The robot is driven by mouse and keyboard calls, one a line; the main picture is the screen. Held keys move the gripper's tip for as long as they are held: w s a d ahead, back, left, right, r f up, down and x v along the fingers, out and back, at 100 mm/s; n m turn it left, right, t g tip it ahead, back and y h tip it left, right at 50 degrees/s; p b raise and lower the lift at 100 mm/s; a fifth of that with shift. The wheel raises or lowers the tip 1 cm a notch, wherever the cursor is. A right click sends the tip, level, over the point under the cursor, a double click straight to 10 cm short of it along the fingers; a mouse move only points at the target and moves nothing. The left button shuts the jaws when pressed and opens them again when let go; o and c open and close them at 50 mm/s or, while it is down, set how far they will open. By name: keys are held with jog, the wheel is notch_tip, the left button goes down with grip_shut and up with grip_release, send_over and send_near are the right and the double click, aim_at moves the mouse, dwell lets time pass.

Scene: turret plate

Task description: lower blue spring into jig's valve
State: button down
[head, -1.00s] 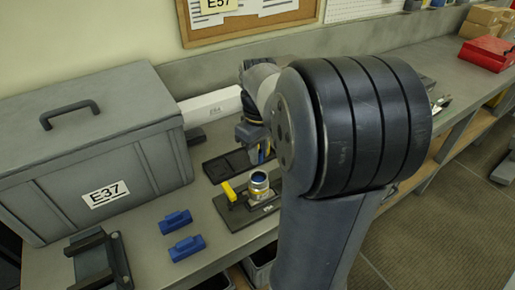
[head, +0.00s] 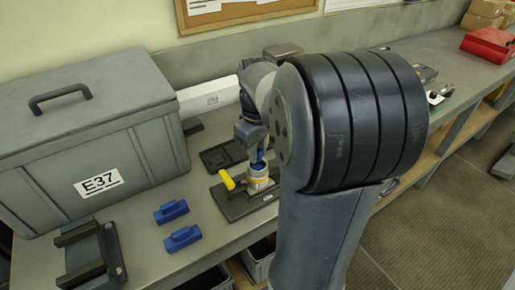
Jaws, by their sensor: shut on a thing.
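The jig (head: 238,203) is a dark plate on the bench, with a yellow handle (head: 227,179) at its left. The valve (head: 260,182), a pale cylinder with a yellowish band, stands upright on the jig. My gripper (head: 259,150) points down right above the valve and is shut on the blue spring (head: 260,165). Only a small blue part of the spring shows, at the valve's mouth. I cannot tell how far it is inside. My arm hides the jig's right side.
Two blue blocks (head: 171,211) lie left of the jig. A large grey case (head: 92,130) labelled E37 stands at the left, with a dark bracket (head: 93,253) in front. A dark tray (head: 224,155) lies behind the jig. The bench between blocks and jig is clear.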

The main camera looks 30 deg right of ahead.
jog(key=shift+f, duration=0.2)
jog(key=shift+f+b, duration=0.5)
jog(key=shift+f, duration=0.1)
jog(key=shift+f, duration=0.2)
dwell(0.4)
jog(key=shift+f, duration=0.3)
jog(key=shift+s+f, duration=0.15)
jog(key=shift+f, duration=0.05)
dwell(0.5)
jog(key=c, duration=1.4)
grip_release()
jog(key=shift+o, duration=1.1)
notch_tip(320, 180, up, 12)
jog(key=shift+f, duration=0.15)
